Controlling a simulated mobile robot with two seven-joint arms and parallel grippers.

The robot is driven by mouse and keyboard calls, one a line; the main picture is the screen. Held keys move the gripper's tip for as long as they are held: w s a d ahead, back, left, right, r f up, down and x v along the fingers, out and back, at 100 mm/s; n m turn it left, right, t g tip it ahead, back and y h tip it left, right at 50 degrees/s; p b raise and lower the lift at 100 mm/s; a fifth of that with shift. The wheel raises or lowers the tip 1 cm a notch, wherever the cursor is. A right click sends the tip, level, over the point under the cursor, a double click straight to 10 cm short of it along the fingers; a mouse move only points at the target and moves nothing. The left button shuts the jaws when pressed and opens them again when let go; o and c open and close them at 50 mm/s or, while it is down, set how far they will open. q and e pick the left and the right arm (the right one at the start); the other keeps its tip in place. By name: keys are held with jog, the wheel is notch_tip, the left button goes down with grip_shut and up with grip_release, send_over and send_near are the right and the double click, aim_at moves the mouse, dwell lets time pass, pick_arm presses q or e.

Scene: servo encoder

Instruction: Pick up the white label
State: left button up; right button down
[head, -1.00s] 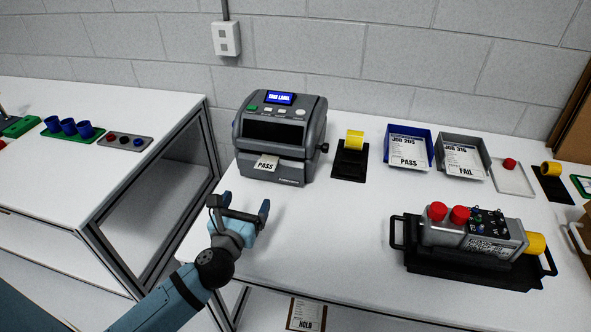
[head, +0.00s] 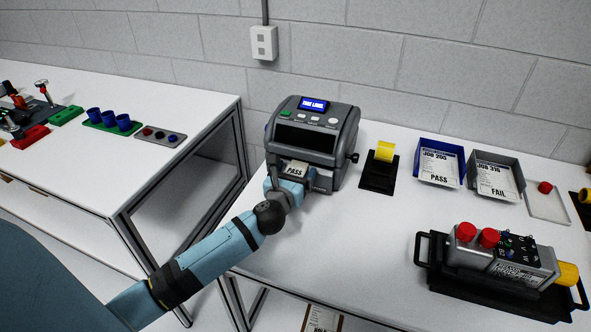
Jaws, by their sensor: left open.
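The white label (head: 295,170), printed PASS, sticks out of the front slot of the grey label printer (head: 315,140). The printer's blue screen appears to read TAKE LABEL. My left gripper (head: 290,180) is right at the label, in front of the printer, with its jaws open. One finger shows at the label's left side; the other finger is hard to make out. I see no grip on the label. My right gripper is not in view.
A yellow tape roll on a black stand (head: 382,165) is right of the printer. Beyond it are a blue PASS tray (head: 437,163) and a grey FAIL tray (head: 495,175). A device with red buttons (head: 500,255) sits in a black tray at the front right.

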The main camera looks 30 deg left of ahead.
aim_at(295, 171)
pick_arm(q)
jog(key=shift+w, duration=0.35)
jog(key=c, duration=1)
jog(key=shift+r, duration=0.65)
notch_tip(295, 171, up, 19)
jog(key=p, duration=0.3)
jog(key=shift+f+p, duration=0.15)
jog(key=shift+p, duration=0.15)
jog(key=shift+s, duration=0.1)
